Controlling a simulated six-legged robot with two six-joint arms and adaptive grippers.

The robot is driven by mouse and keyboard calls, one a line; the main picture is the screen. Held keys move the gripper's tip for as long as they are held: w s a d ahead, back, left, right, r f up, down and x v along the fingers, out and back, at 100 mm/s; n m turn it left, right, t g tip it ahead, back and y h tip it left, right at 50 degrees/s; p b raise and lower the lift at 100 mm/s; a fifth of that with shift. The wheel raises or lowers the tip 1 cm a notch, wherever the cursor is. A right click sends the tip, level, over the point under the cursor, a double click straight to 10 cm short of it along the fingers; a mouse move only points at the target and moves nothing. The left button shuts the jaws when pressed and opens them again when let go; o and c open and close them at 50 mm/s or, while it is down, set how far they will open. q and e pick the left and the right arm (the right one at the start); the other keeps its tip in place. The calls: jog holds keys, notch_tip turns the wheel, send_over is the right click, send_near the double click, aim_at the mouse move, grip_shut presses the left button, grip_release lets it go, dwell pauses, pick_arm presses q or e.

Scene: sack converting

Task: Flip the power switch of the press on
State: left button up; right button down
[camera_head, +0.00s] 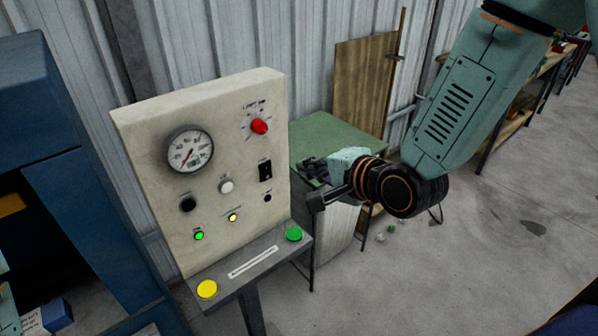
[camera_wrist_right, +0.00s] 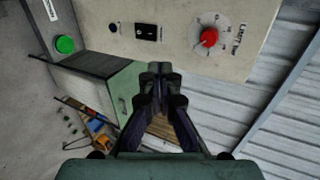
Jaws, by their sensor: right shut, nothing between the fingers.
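The press control panel (camera_head: 215,130) is an upright cream board on the left of the head view. A black rocker switch (camera_head: 265,170) sits on its right side, below a red knob (camera_head: 259,126). The switch also shows in the right wrist view (camera_wrist_right: 148,32), near the top; I cannot tell its setting. My right gripper (camera_head: 310,183) is to the right of the panel in the head view. In the right wrist view its fingers (camera_wrist_right: 160,72) are shut and empty, apart from the panel and pointing just below the switch in the picture. My left gripper is not in view.
A dial gauge (camera_head: 190,149), small knobs and lit green and yellow lamps are on the panel. A ledge below it carries a yellow button (camera_head: 207,289) and a green button (camera_head: 294,234). A green-topped cabinet (camera_head: 335,137) stands behind my right gripper. Blue machinery (camera_head: 85,170) is at left.

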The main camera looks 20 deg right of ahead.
jog(key=p, duration=0.1)
send_near(266, 172)
jog(key=shift+w+a, duration=0.2)
jog(key=shift+w, duration=0.45)
jog(key=shift+w+a, duration=0.2)
jog(key=shift+w, duration=0.45)
